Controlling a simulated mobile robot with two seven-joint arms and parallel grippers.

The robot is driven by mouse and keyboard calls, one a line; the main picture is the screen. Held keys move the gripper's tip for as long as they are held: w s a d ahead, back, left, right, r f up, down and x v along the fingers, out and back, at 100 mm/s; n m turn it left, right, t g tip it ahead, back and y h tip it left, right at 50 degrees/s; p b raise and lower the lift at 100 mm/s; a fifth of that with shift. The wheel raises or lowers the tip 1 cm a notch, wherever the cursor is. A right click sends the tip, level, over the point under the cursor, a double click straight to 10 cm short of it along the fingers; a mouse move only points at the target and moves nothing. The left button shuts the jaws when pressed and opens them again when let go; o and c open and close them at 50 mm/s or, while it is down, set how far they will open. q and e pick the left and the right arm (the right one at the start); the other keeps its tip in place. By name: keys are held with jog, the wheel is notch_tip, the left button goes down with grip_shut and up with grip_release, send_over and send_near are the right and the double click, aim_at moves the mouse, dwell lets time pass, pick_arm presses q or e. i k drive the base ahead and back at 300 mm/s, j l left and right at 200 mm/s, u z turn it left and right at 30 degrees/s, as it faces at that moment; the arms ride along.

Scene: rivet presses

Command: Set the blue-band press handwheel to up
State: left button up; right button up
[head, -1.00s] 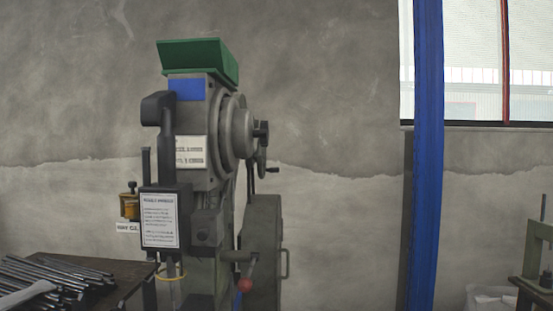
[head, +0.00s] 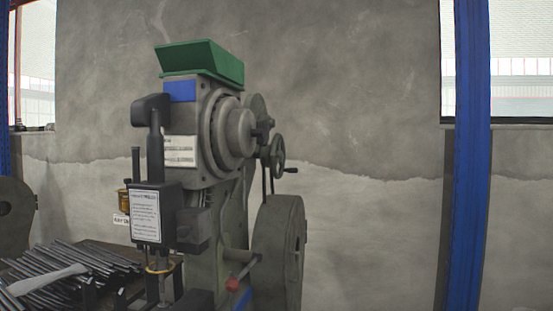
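The press with the blue band (head: 180,91) stands left of centre in the head view, with a green hopper (head: 200,62) on top. Its small spoked handwheel (head: 277,153) is on the right side, seen nearly edge-on, with a crank handle (head: 291,170) sticking out to the right. A larger dark flywheel (head: 280,255) is lower down. A lever with a red knob (head: 232,284) is at the lower front.
A table with a pile of metal rods (head: 70,268) stands at lower left, close to the press. A blue post (head: 471,150) rises at the right. The floor is out of view. The grey wall (head: 370,90) right of the press has nothing in front of it.

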aim_at(278, 154)
jog(key=i+l, duration=1)
jog(key=l, duration=0.15)
jog(key=i+l, duration=1)
jog(key=l, duration=0.15)
jog(key=i+l+u, duration=0.45)
jog(key=l+u, duration=0.15)
